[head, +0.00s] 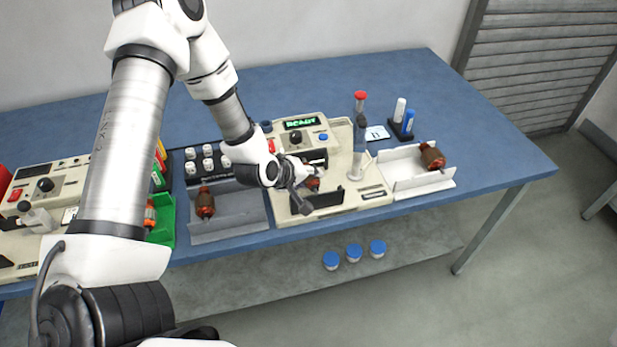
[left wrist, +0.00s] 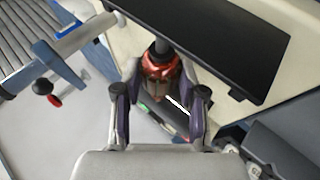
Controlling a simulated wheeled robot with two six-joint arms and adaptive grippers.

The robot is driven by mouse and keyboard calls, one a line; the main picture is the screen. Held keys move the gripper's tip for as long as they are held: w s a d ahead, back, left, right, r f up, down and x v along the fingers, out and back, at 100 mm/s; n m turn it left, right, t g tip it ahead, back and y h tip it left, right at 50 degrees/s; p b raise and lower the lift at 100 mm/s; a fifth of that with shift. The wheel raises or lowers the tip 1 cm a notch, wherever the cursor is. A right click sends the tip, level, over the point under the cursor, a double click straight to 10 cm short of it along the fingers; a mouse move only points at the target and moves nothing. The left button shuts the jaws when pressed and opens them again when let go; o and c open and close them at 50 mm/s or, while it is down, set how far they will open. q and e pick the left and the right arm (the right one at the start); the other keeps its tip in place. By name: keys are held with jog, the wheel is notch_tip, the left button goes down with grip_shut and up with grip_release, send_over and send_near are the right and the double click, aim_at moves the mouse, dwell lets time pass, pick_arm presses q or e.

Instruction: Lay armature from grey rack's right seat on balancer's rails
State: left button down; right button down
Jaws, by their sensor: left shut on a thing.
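My left gripper (head: 299,181) is over the balancer (head: 372,192), shut on an armature (head: 313,184) with a red-brown winding. In the left wrist view the armature (left wrist: 160,72) sits between the two fingers of the gripper (left wrist: 160,98), its shaft end reaching the edge of a black plate (left wrist: 215,38). In the head view it lies between the balancer's two dark uprights. I cannot tell whether its shaft touches the rails. The grey rack (head: 235,228) stands left of the balancer; one armature (head: 205,203) is in its left seat, and its right seat looks empty. My right gripper is out of view.
A white tray (head: 405,170) with another armature (head: 432,157) stands right of the balancer. A post with a red cap (head: 360,97) rises at the balancer's right. A green bin (head: 167,232) stands left of the rack. The table's right end is clear.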

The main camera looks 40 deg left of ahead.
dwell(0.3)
pick_arm(q)
jog(key=c, duration=0.6)
grip_release()
jog(key=shift+v, duration=6)
